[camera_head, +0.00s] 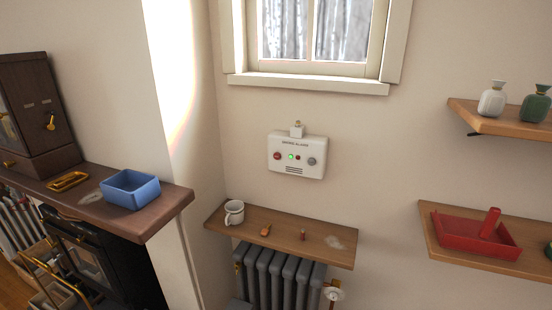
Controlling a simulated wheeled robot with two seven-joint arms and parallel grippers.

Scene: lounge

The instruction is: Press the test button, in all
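A white alarm box (297,171) is fixed to the wall below the window. Small lettering runs along its upper front, too small to read surely. On its face are a red round button (277,156), a lit green light (291,157), a small dark red dot (298,157) and a grey round button (311,161). I cannot tell which one is the test button. A slotted grille lies below them, and a small fitting (297,130) sits on top of the box. Neither of my grippers is in view.
A wooden shelf (285,240) below the alarm holds a white mug (234,212) and small items, above a grey radiator (275,277). A mantel (160,212) with a blue tray (131,190) juts out at left. Right shelves hold vases (491,99) and a red tray (470,234).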

